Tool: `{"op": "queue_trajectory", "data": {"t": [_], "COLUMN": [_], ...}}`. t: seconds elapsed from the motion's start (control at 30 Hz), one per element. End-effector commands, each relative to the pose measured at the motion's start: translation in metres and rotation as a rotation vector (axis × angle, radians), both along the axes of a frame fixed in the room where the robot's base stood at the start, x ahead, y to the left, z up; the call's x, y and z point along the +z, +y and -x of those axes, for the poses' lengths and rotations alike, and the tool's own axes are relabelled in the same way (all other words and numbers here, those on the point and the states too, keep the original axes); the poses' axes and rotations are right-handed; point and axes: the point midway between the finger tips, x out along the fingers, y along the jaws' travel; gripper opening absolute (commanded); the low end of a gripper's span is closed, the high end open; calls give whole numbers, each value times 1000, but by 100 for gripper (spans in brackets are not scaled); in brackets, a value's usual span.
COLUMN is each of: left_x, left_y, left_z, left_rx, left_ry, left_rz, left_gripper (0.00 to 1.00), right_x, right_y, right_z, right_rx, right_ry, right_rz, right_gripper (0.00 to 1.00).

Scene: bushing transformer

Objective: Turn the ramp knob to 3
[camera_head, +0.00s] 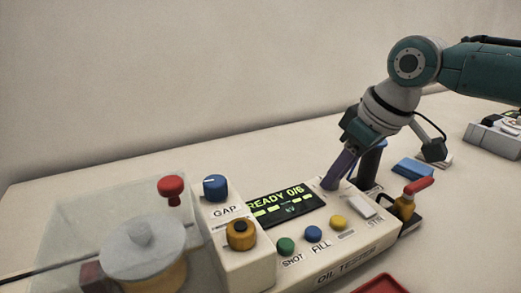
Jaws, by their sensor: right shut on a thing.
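The oil tester (349,263) stands on the table with a display (286,203) reading "READY 0/6" and "kV". A blue knob (215,188) labelled GAP is on its left block, its white mark toward the upper left. A yellow and black knob (241,235) sits below it; I cannot read a ramp label or a 3. My right gripper (334,181) reaches down to the panel just right of the display. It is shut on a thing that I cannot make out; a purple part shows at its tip. My left gripper is not in view.
Green (285,246), blue (313,234) and yellow (339,223) buttons line the front. A clear cover with a red-knobbed post (171,188) is at left. A dark blue cylinder (371,160) and a red-handled valve (408,202) stand close right of the gripper.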

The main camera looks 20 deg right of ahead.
Motion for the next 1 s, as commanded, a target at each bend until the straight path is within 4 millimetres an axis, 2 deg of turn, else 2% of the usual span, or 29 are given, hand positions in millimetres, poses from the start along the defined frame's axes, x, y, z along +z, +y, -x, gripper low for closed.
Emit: {"op": "queue_trajectory", "data": {"t": [0.27, 0.47, 0.8, 1.0], "left_x": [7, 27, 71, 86], "left_y": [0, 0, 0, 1], "left_z": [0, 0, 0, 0], "left_rx": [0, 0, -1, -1], "left_ry": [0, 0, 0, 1], "left_rz": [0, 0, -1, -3], "left_gripper": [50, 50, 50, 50], "right_x": [2, 5, 6, 3], "right_y": [1, 2, 6, 7], "right_z": [0, 1, 1, 1], "right_rx": [-26, -118, -411, -601], "right_ry": [2, 3, 4, 4], "right_rz": [-2, -2, -5, -4], "right_gripper": [0, 0, 0, 0]}}
